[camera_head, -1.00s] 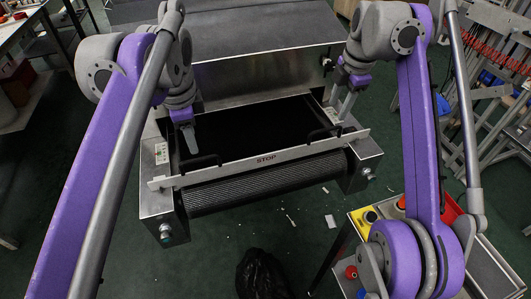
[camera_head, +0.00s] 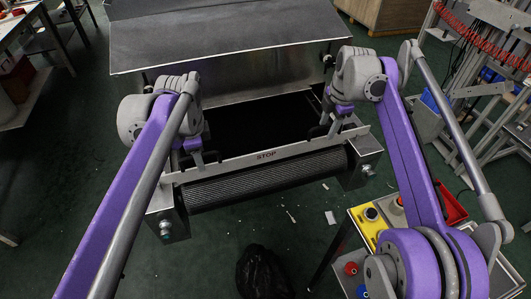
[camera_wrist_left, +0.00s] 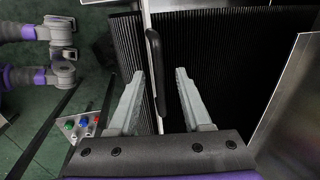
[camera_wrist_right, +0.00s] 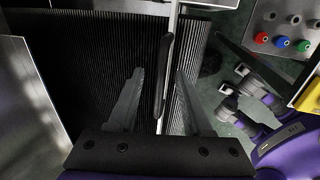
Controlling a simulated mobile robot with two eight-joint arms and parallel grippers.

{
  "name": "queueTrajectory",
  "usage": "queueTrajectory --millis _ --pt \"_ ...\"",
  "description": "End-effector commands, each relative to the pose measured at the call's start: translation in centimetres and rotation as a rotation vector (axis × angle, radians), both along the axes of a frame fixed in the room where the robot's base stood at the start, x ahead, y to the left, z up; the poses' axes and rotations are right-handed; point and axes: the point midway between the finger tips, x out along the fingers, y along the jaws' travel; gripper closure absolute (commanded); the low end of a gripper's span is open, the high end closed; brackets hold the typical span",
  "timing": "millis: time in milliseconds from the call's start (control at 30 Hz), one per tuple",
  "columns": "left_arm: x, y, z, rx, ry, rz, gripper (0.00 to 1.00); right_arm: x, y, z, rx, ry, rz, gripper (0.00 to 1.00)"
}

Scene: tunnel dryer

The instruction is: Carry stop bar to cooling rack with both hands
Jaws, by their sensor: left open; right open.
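The stop bar, a pale bar marked STOP (camera_head: 266,155), lies across the front of the dryer above the ribbed conveyor roller. It has a black handle near each end. My left gripper (camera_head: 204,158) is open at the left handle. In the left wrist view the handle (camera_wrist_left: 155,62) runs between the two open fingers (camera_wrist_left: 158,76). My right gripper (camera_head: 328,128) is open at the right handle. In the right wrist view the handle (camera_wrist_right: 165,65) lies between its open fingers (camera_wrist_right: 160,74). I cannot tell whether any finger touches a handle. I cannot tell which thing is the cooling rack.
The dryer's grey hood (camera_head: 230,40) rises behind the bar. Grey metal frames (camera_head: 490,75) stand at the right. A button panel (camera_head: 372,215) is at the lower right. A black bag (camera_head: 262,272) and small scraps lie on the green floor in front.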

Motion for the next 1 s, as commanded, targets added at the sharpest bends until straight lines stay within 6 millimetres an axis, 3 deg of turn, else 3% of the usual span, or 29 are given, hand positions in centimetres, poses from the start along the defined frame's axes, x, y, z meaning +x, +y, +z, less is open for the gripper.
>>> queueTrajectory --millis 333,600,1000 --pt "0.06 0.03 -0.30 0.000 0.000 0.000 0.51 0.06 0.02 -0.30 0.000 0.000 0.000 0.50" --pt "0.06 0.03 -0.28 0.000 0.000 0.000 1.00 0.06 0.01 -0.28 0.000 0.000 0.000 0.99" --pt "0.06 0.03 -0.27 0.000 0.000 0.000 1.00 0.06 0.01 -0.27 0.000 0.000 0.000 1.00"
